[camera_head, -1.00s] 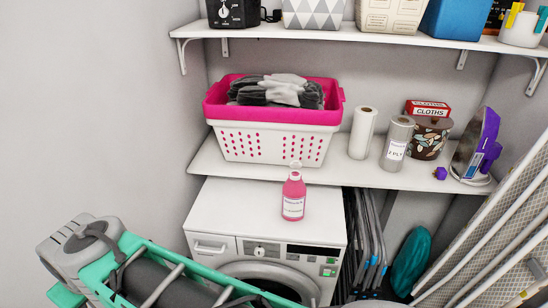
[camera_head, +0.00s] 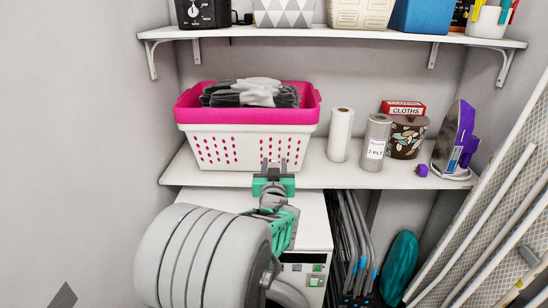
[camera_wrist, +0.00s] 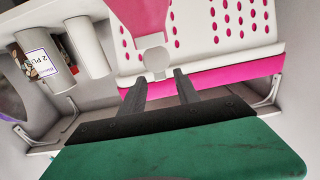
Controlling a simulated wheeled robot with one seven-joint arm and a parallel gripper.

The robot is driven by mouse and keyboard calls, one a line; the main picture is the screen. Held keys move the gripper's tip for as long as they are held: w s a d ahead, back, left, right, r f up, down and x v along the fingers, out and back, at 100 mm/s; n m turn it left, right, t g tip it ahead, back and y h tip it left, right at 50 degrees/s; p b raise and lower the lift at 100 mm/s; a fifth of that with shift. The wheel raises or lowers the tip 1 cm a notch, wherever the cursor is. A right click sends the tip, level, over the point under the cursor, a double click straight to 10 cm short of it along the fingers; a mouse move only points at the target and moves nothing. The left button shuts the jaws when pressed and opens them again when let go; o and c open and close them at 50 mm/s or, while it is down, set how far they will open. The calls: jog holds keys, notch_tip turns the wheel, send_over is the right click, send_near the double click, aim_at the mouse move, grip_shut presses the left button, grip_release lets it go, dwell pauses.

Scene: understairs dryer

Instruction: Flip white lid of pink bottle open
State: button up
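The pink bottle (camera_wrist: 140,20) shows at the top of the wrist view, where the scene appears upside down. Its white lid (camera_wrist: 155,58) has a rounded flap standing out from the cap, toward my gripper. I cannot tell the flap's exact angle. My gripper (camera_wrist: 159,77) is open and empty, its two dark fingers apart, with the lid just beyond and between the fingertips. I cannot tell whether they touch. In the head view my gripper (camera_head: 274,165) is above the white dryer (camera_head: 215,198), and my arm hides the bottle.
A pink and white laundry basket (camera_head: 250,148) stands on the shelf just behind my gripper. Paper rolls (camera_head: 340,135) (camera_head: 376,140), a patterned pot (camera_head: 408,138) and a purple iron (camera_head: 455,140) stand to the right. An upper shelf (camera_head: 350,34) runs overhead. Folded racks (camera_head: 352,240) stand beside the dryer.

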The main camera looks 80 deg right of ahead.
jog(key=p+x, duration=0.1)
jog(key=x, duration=0.4)
jog(key=shift+w+d, duration=0.1)
jog(key=shift+d, duration=0.05)
jog(key=c, duration=0.8)
jog(key=shift+f, duration=0.1)
grip_shut()
